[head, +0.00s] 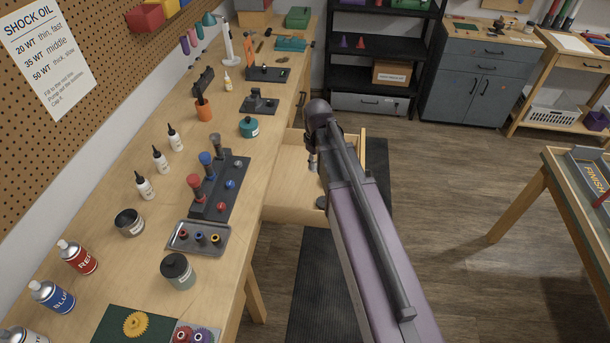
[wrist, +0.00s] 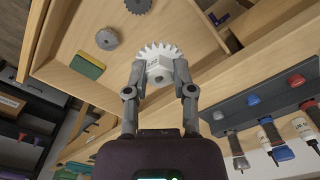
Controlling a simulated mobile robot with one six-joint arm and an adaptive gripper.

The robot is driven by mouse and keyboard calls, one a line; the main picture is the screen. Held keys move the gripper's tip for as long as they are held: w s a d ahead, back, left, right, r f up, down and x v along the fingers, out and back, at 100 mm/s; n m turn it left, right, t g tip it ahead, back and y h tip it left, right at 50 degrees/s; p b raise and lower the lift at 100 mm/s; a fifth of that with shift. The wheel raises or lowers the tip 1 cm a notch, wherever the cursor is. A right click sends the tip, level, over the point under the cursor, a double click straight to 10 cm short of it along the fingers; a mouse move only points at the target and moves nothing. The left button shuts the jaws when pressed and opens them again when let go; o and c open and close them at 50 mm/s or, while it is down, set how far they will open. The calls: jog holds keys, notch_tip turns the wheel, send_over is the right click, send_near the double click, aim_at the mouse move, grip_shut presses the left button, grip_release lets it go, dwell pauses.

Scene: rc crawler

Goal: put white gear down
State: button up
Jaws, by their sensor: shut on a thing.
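The white gear (wrist: 160,50) is held between the two fingertips of my gripper (wrist: 160,70) in the wrist view. The gripper is shut on it. Below is an open wooden drawer (wrist: 190,22), which also shows in the head view (head: 288,190) pulled out from the workbench. The gear appears above the drawer; its height over the drawer floor is hard to tell. In the head view my gripper (head: 312,160) is over the drawer, partly hidden by my arm, and the white gear cannot be made out there.
In the drawer lie a grey gear (wrist: 107,39), another dark gear (wrist: 138,5) and a green and yellow block (wrist: 88,65). Bare drawer floor shows around the gears.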

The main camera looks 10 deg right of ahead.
jog(key=shift+w, duration=0.5)
jog(key=w+d+f+m+b, duration=0.1)
jog(key=w+f+m+b, duration=0.2)
jog(key=w+f+b, duration=1.2)
jog(key=shift+w+d+f+m, duration=0.15)
jog(key=shift+w+d+m, duration=0.15)
jog(key=shift+d, duration=0.05)
jog(key=b, duration=0.7)
send_over(310, 181)
notch_tip(310, 181, down, 6)
jog(key=shift+f, duration=0.15)
jog(key=shift+d+f, duration=0.1)
jog(key=shift+f+b, duration=1.75)
jog(key=shift+f, duration=0.05)
jog(key=shift+f, duration=0.15)
